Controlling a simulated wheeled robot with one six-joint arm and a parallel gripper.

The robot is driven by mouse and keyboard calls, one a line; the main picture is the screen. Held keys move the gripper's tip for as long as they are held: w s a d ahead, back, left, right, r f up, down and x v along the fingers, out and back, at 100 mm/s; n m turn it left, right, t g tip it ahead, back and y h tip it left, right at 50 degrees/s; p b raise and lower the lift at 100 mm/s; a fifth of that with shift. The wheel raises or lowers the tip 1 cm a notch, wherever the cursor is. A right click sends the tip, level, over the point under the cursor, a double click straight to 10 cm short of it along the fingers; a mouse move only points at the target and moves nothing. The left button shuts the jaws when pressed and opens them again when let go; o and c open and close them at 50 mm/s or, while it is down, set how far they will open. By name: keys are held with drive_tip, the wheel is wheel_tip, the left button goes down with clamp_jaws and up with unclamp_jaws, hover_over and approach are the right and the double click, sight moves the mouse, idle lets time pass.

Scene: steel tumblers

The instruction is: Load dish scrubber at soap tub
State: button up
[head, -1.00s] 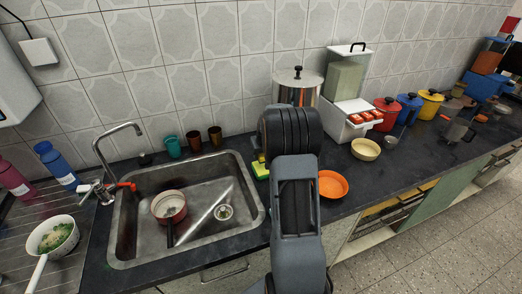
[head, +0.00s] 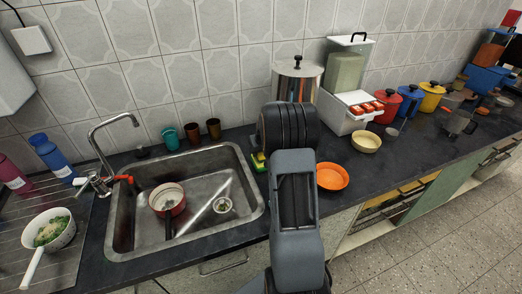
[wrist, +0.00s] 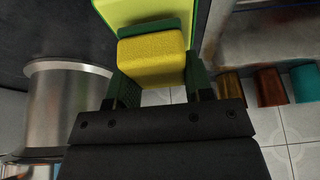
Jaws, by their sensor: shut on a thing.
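In the wrist view my gripper (wrist: 157,72) has its two green fingers closed on the dish scrubber (wrist: 152,55), a yellow block with a dark green layer. A lime-yellow thing (wrist: 205,14), which looks like the soap tub, lies just beyond the scrubber at the top of that view. Whether the two touch is unclear. In the head view a small yellow-and-green patch (head: 259,163) shows at the left edge of my dark wrist, on the counter right of the sink. My wrist hides the fingers and most of the tub there.
The sink (head: 187,235) with a red pot (head: 168,203) is to the left. A steel pot (head: 298,84) stands behind my wrist; it also shows in the wrist view (wrist: 65,110). An orange plate (head: 332,176) lies close on the right. Several cups (head: 192,133) stand behind the sink.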

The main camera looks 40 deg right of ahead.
drive_tip(key=shift+s+f+b, duration=0.1)
drive_tip(key=shift+f+b, duration=0.5)
drive_tip(key=shift+b, duration=0.1)
idle(2.0)
drive_tip(key=shift+r+p, duration=2.05)
drive_tip(key=shift+r, duration=1.55)
